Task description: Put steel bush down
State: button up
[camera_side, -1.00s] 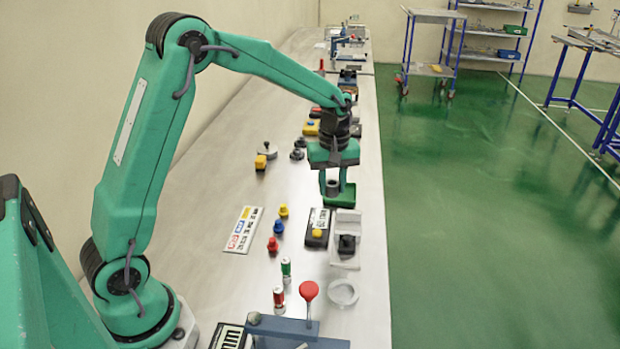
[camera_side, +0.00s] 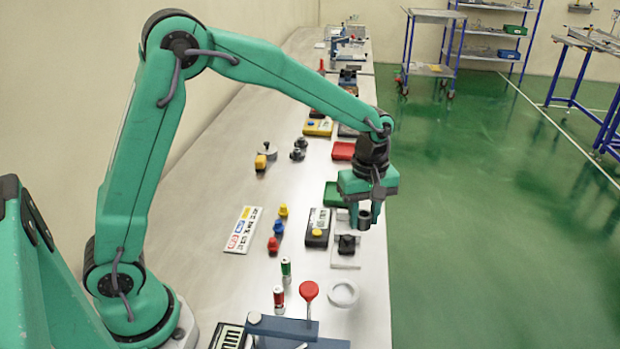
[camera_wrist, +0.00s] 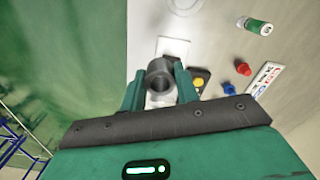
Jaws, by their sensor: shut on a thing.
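The steel bush (camera_side: 364,216) is a short dark grey hollow cylinder. My gripper (camera_side: 364,222) is shut on it, with one finger at each side. The bush is held upright in the air near the bench's right edge, just right of the white tray (camera_side: 346,262). In the wrist view the bush (camera_wrist: 160,82) sits between the two green fingers of my gripper (camera_wrist: 160,88), and its open bore shows. What lies straight under the bush is hard to judge.
A black knob-like part (camera_side: 347,244) sits in the white tray. A white ring-shaped dish (camera_side: 343,304) lies nearer the camera. A dark box with a yellow button (camera_side: 317,228) is to the left, a green block (camera_side: 332,192) behind. The bench edge and green floor are close on the right.

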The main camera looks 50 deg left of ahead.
send_over(348, 229)
notch_tip(348, 229, down, 7)
jog(key=shift+r, duration=0.2)
jog(key=shift+f, duration=0.1)
jog(key=shift+f, duration=1.9)
jog(key=shift+f, duration=0.15)
jog(key=o, duration=1.1)
jog(key=shift+c, duration=0.2)
